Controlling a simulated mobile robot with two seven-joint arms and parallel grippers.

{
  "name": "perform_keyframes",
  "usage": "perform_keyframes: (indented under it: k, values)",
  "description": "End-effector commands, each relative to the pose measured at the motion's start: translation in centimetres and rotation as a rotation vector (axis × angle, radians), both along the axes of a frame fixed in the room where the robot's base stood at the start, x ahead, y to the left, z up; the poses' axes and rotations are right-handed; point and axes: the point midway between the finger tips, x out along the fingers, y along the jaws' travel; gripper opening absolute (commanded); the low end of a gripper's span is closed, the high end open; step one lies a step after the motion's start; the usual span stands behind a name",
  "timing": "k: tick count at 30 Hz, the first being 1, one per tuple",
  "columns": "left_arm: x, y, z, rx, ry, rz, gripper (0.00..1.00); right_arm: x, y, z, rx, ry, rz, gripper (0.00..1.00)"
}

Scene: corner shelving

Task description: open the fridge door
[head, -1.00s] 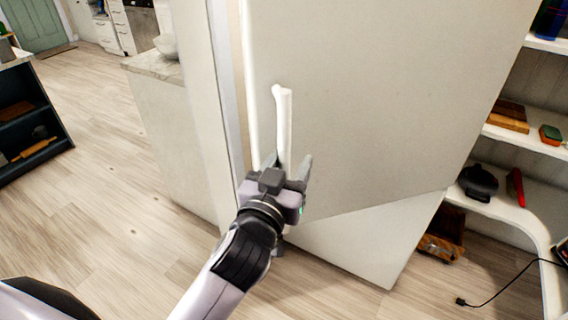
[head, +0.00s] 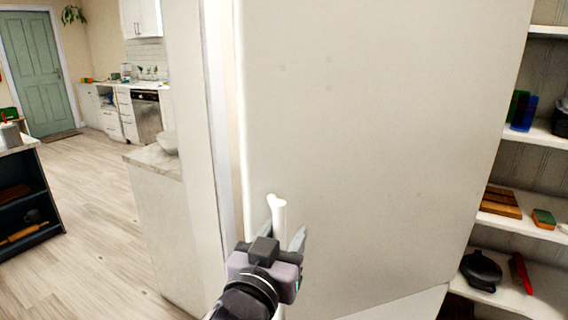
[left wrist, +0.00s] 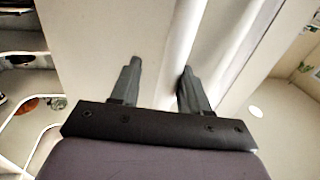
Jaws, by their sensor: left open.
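The fridge door (head: 390,130) is a large pale flat panel filling the middle of the head view. Its white upright handle (head: 278,212) is near the door's left edge. The handle also shows in the left wrist view (left wrist: 182,45). My left gripper (head: 285,240) is open at the handle, with its upper end standing above the fingers. In the left wrist view, the handle runs between the two fingers (left wrist: 160,75), closer to the right finger. Contact cannot be told. Whether the door is slightly ajar is unclear. My right gripper is not in view.
White shelves (head: 520,222) with boxes and a black pan (head: 480,270) stand right of the fridge. A counter (head: 150,165) with a white bowl (head: 168,142) is left of it. Open wooden floor (head: 90,220) lies further left.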

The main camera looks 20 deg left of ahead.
Motion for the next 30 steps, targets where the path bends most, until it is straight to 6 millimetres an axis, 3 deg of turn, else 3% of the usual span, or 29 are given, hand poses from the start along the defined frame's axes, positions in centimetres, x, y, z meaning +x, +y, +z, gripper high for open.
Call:
perform_keyframes:
  k: [1,6,12,18,30]
  values:
    - [0.0,0.0,1.8,-0.004,-0.008,-0.002,0.46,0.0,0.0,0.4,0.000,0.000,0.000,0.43]
    - [-0.1,-0.1,6.4,-0.005,-0.021,-0.003,0.46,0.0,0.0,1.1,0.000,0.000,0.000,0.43]
    - [-0.1,-0.1,10.4,-0.004,-0.025,-0.002,0.46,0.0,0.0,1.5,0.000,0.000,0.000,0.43]
    - [-0.1,-0.2,12.3,-0.003,-0.018,-0.004,0.46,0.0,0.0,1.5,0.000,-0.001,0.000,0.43]
    - [0.0,-0.1,12.4,-0.001,-0.003,-0.004,0.46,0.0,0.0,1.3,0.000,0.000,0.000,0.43]
